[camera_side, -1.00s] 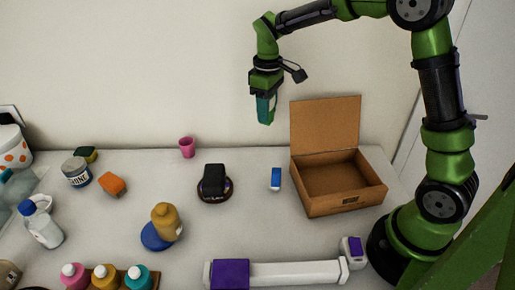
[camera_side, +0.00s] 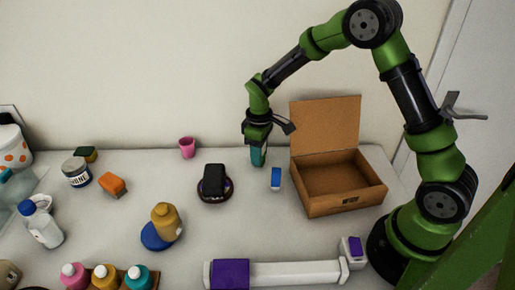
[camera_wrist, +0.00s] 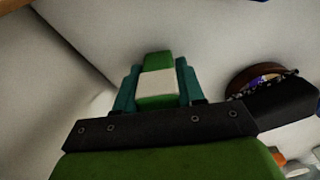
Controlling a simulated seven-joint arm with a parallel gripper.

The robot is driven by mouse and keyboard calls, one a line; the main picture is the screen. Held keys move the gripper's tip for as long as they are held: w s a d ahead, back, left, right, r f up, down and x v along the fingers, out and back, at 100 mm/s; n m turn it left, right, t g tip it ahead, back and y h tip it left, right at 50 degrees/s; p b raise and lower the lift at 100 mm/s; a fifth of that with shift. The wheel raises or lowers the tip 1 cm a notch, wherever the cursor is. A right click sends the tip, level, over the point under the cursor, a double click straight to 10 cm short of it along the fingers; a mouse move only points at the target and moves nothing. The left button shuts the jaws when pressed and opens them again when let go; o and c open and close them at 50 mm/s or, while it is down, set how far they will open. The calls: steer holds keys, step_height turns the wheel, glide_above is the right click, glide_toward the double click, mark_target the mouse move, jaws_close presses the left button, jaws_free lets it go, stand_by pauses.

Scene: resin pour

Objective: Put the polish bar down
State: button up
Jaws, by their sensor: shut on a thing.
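The polish bar (camera_wrist: 157,82), green with a white band, is between the teal fingers of my gripper (camera_wrist: 158,90) in the wrist view. The fingers are shut on its two sides. In the side view my gripper (camera_side: 257,158) points down over the back of the table, left of the cardboard box. The bar is hidden there behind the fingers. I cannot tell whether the bar touches the table.
A blue and white block (camera_side: 276,179) lies in front of my gripper. The open cardboard box (camera_side: 345,203) stands right. A black block (camera_side: 214,180) sits on a round dark dish to the left. A pink cup (camera_side: 187,147) stands further left. Bare table (camera_side: 310,240) shows in front.

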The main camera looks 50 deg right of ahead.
steer(key=o, duration=1.1)
steer(key=shift+f, duration=0.15)
step_height(320, 180, up, 12)
steer(key=shift+r, duration=0.2)
steer(key=s+a+r+m+t, duration=0.1)
steer(key=s+r+m+t, duration=0.1)
steer(key=s, duration=0.5)
steer(key=s+a+r+m+t+y, duration=0.1)
steer(key=s+r+m+t, duration=0.1)
steer(key=s+r+m, duration=0.2)
steer(key=s+a+r+m+t+y, duration=0.1)
steer(key=s+r+m+t, duration=0.1)
steer(key=s, duration=0.7)
steer(key=shift+s+r+m+t, duration=0.2)
steer(key=shift+r+t, duration=0.1)
steer(key=shift+r, duration=0.35)
steer(key=shift+s+r+m+t, duration=0.2)
steer(key=shift+r+t, duration=0.1)
steer(key=shift+r, duration=0.3)
